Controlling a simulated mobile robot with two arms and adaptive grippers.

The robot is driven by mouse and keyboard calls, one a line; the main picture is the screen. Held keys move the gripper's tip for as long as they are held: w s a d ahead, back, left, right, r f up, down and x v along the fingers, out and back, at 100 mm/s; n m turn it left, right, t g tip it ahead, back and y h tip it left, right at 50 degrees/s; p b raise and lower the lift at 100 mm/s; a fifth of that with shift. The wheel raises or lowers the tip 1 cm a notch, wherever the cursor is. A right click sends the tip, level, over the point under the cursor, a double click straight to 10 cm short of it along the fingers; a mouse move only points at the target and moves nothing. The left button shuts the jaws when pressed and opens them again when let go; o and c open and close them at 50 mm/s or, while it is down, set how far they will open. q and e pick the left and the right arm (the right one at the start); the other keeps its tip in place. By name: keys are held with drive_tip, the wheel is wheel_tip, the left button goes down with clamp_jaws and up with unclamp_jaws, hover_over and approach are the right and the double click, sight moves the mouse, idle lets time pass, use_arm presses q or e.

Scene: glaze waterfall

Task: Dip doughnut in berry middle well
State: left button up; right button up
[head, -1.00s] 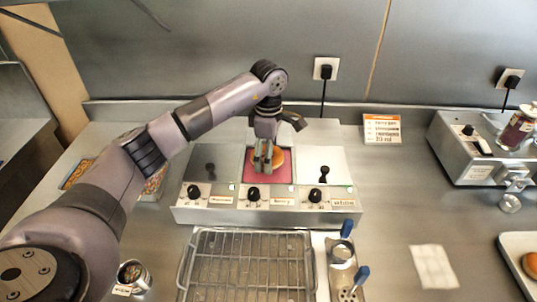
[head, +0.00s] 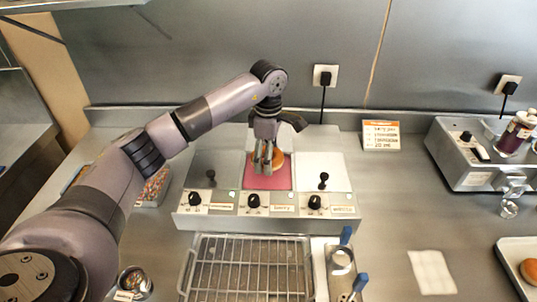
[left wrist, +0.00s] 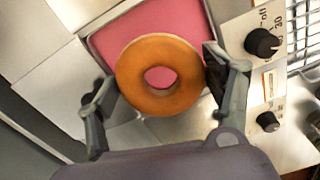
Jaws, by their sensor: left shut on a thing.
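My left gripper (head: 263,160) reaches down over the middle well of the glaze warmer, between a grey well and a white well. It is shut on an orange-brown ring doughnut (head: 278,157), gripped by its outer edge. In the left wrist view, the fingers (left wrist: 158,78) sit on opposite sides of the doughnut (left wrist: 130,76), whose hole shows pink. The pink berry well (head: 268,182) lies beneath; it also shows in the left wrist view (left wrist: 190,18). The doughnut looks above the glaze, but I cannot tell the exact gap. My right gripper is not in view.
The warmer's front panel (head: 265,222) has black knobs and labels. A wire rack (head: 250,268) stands in front, with blue-handled tools (head: 345,236) beside it. A sprinkle tray (head: 154,190) is at left. A grey machine (head: 465,165) and another tray (head: 505,245) stand at right.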

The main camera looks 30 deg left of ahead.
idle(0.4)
use_arm(q)
wheel_tip(320, 180, up, 4)
drive_tip(key=shift+p, duration=1.15)
